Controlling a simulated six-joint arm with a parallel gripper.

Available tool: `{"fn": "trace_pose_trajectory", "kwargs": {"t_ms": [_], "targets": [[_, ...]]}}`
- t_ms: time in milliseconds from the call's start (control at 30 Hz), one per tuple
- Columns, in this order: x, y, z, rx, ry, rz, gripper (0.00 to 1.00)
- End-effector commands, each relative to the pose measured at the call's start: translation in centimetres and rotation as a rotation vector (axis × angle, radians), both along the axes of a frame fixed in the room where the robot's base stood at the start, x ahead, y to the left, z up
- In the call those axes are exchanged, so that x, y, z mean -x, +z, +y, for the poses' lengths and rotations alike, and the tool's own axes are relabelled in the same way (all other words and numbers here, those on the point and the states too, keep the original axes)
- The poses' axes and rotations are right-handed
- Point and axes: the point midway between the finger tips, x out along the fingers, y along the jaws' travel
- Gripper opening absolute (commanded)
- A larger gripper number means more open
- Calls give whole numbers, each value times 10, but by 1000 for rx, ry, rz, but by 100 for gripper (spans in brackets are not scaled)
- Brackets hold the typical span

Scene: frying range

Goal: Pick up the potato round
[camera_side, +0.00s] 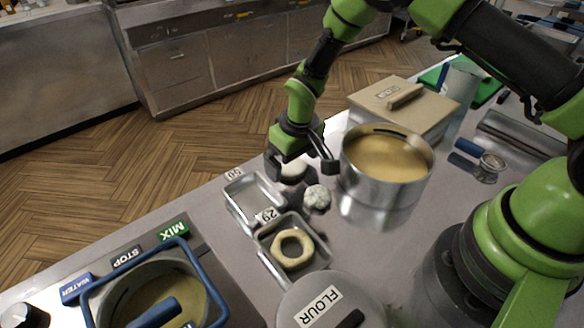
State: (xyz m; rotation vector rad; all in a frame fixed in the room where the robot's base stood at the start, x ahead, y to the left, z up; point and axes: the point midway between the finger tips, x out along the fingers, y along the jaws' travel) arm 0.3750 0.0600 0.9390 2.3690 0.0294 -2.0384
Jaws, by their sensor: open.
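A pale, flat round (293,171), which looks like the potato round, lies on the grey counter between the trays and the steel pot. My gripper (303,165) is above it with its jaws open, one finger to each side in this view. The fingers and palm hide part of the round. I cannot tell how high the fingertips are above the counter. A whitish, speckled lump (317,197) sits just in front of the round, outside the jaws.
A steel pot (362,190) of yellowish contents stands close on the right. An empty tray (238,201) and a tray marked 29 (263,250) holding a yellow ring (291,250) are left and front. A FLOUR container (330,306) and blue-handled basket (83,300) stand in front.

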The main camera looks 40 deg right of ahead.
Motion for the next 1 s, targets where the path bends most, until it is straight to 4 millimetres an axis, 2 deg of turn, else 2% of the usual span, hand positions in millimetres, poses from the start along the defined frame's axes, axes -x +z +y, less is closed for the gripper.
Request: {"fn": "trace_pose_trajectory", "kwargs": {"t_ms": [100, 333, 367, 500, 533, 567, 867, 1000], "targets": [[-1, -11, 0, 0, 0, 0, 99], [-2, -12, 0, 0, -1, -1, 99], [-2, -12, 0, 0, -1, -1, 96], [-2, -12, 0, 0, 0, -1, 64], [-2, -12, 0, 0, -1, -1, 57], [-2, -12, 0, 0, 0, -1, 55], [-2, -10, 0, 0, -1, -1, 55], [-3, 4, 0, -1, -2, -4, 55]]}}
